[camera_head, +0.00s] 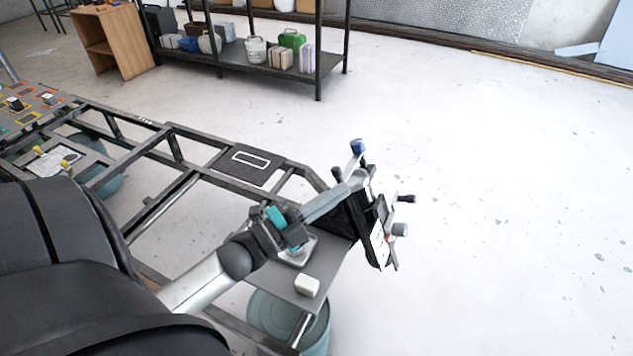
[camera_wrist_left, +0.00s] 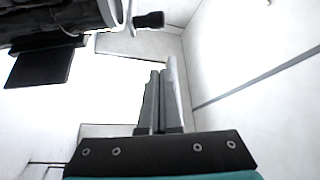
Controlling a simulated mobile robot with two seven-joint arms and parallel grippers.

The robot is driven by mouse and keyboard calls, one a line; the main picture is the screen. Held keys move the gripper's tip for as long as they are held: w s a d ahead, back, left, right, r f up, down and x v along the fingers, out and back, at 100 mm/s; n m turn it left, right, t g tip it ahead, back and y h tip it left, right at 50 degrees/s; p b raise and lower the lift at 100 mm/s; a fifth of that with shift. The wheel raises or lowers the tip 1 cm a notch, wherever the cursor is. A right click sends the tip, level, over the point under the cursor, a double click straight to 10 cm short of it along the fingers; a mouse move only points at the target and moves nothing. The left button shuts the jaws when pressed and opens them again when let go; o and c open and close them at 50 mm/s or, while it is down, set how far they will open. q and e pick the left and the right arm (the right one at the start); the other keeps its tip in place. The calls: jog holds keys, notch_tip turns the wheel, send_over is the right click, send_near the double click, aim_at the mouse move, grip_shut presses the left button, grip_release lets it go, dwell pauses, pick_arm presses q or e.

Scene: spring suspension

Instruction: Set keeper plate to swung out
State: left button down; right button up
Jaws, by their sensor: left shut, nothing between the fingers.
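A black fixture (camera_head: 352,218) with levers, knobs and a white label stands at the right end of the metal frame. A blue-tipped lever (camera_head: 357,147) rises from its top. I cannot tell for sure which part is the keeper plate. My left gripper (camera_head: 347,189), with a teal band, reaches toward the fixture's upper part, its long grey fingers overlapping it in the head view; contact is unclear. In the left wrist view, the left gripper's fingers (camera_wrist_left: 162,75) are together and empty. A dark-gripped handle (camera_wrist_left: 148,21) lies beyond them at upper left. My right gripper is not in view.
The long frame (camera_head: 150,125) runs off left, with a dark plate (camera_head: 246,167) on it. A white block (camera_head: 307,286) lies on a grey shelf near the fixture. A drum (camera_head: 272,316) stands below. Floor at right is clear; a storage rack (camera_head: 262,67) stands behind.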

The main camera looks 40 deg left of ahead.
pick_arm(q)
jog(key=w, duration=0.1)
jog(key=w+a, duration=0.2)
jog(key=shift+w+a+f+b, duration=0.25)
jog(key=shift+w+f+b, duration=0.1)
jog(key=shift+b, duration=0.05)
dwell(0.4)
